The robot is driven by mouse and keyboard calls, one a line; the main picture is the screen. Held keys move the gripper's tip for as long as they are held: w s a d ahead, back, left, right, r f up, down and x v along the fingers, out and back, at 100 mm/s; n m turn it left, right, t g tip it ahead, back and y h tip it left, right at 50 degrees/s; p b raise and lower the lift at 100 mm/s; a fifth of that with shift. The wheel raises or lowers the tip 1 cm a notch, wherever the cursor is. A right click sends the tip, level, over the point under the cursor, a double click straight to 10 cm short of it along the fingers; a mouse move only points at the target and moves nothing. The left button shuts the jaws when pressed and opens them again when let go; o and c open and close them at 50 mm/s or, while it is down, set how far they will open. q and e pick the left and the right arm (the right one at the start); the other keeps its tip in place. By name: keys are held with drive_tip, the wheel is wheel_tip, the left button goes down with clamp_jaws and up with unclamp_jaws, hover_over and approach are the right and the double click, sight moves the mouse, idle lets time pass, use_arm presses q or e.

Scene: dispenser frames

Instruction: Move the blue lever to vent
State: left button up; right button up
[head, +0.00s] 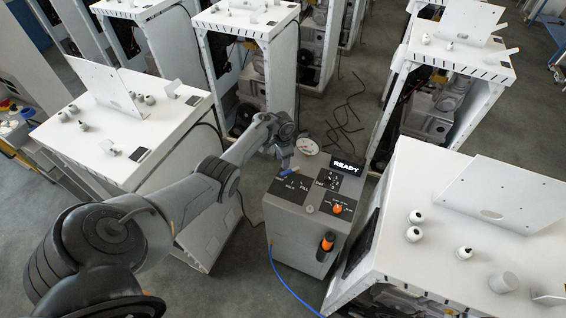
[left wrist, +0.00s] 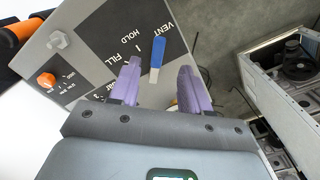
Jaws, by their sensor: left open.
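The blue lever (head: 289,171) is on the dark plate on top of the grey dispenser box (head: 283,215). My left gripper (head: 287,161) is over the lever end of the box. In the left wrist view its two purple fingers (left wrist: 160,83) are open, with the blue handle between their tips in the picture. I cannot tell whether either finger touches it. My right gripper is not in view.
The box also carries a READY display (head: 347,166), an orange knob (head: 337,209), an orange-handled part (head: 327,242) and a round gauge (head: 306,147). White cabinets stand close on the left (head: 120,165) and right (head: 420,180). A blue hose (head: 290,291) runs across the floor.

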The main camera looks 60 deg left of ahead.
use_arm(q)
drive_tip(key=shift+r+p, duration=0.35)
drive_tip(key=shift+r, duration=1.2)
